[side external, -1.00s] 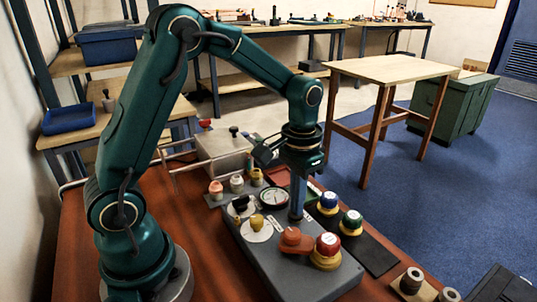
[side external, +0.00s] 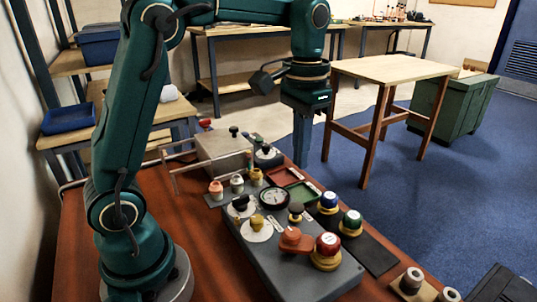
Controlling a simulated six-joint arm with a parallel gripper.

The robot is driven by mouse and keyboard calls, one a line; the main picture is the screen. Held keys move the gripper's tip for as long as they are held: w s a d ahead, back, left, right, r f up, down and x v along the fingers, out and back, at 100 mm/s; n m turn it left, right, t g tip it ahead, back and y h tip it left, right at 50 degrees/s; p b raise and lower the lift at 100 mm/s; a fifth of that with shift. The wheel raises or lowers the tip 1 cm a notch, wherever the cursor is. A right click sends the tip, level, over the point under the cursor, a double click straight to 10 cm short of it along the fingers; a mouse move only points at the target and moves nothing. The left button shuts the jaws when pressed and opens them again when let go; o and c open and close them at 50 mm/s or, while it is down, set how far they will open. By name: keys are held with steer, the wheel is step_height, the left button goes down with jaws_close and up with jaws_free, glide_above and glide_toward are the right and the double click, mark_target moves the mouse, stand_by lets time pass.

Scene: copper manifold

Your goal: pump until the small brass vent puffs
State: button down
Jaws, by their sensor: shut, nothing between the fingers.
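My gripper (side external: 301,163) is shut and empty, pointing down in the air above the back of the panel. A grey panel (side external: 290,272) on the red-brown bench carries the controls. A black-topped plunger or knob (side external: 296,208) stands on it, below and in front of my gripper, apart from it. A round gauge (side external: 273,198) sits to its left; its needle is too small to read. I cannot tell which part is the small brass vent, and no puff shows.
Yellow (side external: 257,223) and black (side external: 240,204) knobs sit on white discs at the panel's left. Blue (side external: 329,202) and green (side external: 351,221) capped buttons stand at its right. A metal box (side external: 222,155) with rods, small capped posts, and red and green trays are behind.

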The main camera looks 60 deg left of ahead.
mark_target(296, 206)
steer(key=shift+r, duration=1.6)
steer(key=shift+r, duration=0.95)
step_height(296, 206, down, 14)
steer(key=shift+f, duration=0.1)
steer(key=shift+f, duration=1)
steer(key=shift+s, duration=0.1)
stand_by(0.4)
